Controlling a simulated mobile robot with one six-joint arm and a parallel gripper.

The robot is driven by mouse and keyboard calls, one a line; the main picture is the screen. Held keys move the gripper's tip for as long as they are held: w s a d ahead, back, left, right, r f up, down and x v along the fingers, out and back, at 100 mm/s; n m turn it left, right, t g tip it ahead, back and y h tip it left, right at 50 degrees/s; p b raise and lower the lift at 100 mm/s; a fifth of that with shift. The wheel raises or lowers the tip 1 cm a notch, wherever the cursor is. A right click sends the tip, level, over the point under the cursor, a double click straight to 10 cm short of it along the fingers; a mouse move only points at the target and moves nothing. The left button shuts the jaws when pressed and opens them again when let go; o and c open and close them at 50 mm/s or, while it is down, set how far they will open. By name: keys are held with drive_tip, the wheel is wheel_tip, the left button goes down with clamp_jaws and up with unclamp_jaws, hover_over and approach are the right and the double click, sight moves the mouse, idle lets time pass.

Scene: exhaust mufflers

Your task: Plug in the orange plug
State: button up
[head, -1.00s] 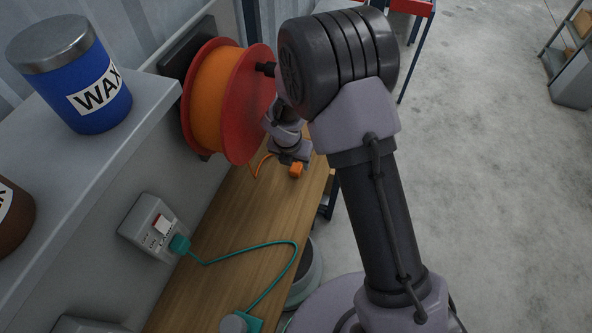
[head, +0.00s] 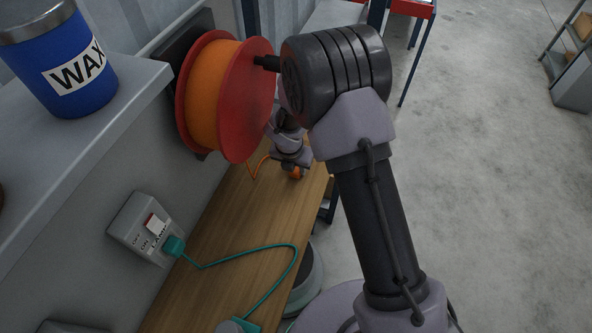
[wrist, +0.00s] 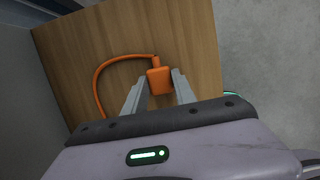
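The orange plug (wrist: 159,82) lies on the wooden bench with its orange cord curving off to the left in the wrist view. It also shows in the head view (head: 297,173), partly hidden by my gripper. My gripper (wrist: 158,84) has one finger on each side of the plug. The fingers look open, with a small gap visible at least on the left side; I cannot tell whether the right finger touches. A grey socket box (head: 145,230) with a red-and-white switch is on the wall, and a teal plug (head: 173,246) is in it.
An orange cord reel with red flanges (head: 223,98) hangs on the wall beside my arm. A shelf (head: 110,125) holds a blue WAX can (head: 72,70). A teal cord (head: 245,248) lies across the bench (head: 215,220).

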sight(296, 169)
clamp_jaws()
drive_tip(key=shift+r, duration=0.1)
drive_tip(key=shift+r+p, duration=0.25)
drive_tip(key=shift+p, duration=0.05)
wheel_tip(296, 169, up, 4)
drive_tip(key=p, duration=0.2)
drive_tip(key=shift+f+p, duration=0.2)
drive_tip(key=shift+p, duration=0.15)
drive_tip(key=s+d+b, duration=0.1)
drive_tip(key=s, duration=0.3)
drive_tip(key=s+d+b, duration=0.1)
drive_tip(key=s+b, duration=0.1)
drive_tip(key=s, duration=0.3)
drive_tip(key=s+d+b, duration=0.2)
drive_tip(key=s, duration=0.3)
drive_tip(key=shift+s+r, duration=0.2)
drive_tip(key=shift+s, duration=0.05)
drive_tip(key=shift+s+d+r, duration=0.1)
drive_tip(key=shift+s+r, duration=0.05)
drive_tip(key=shift+s, duration=0.35)
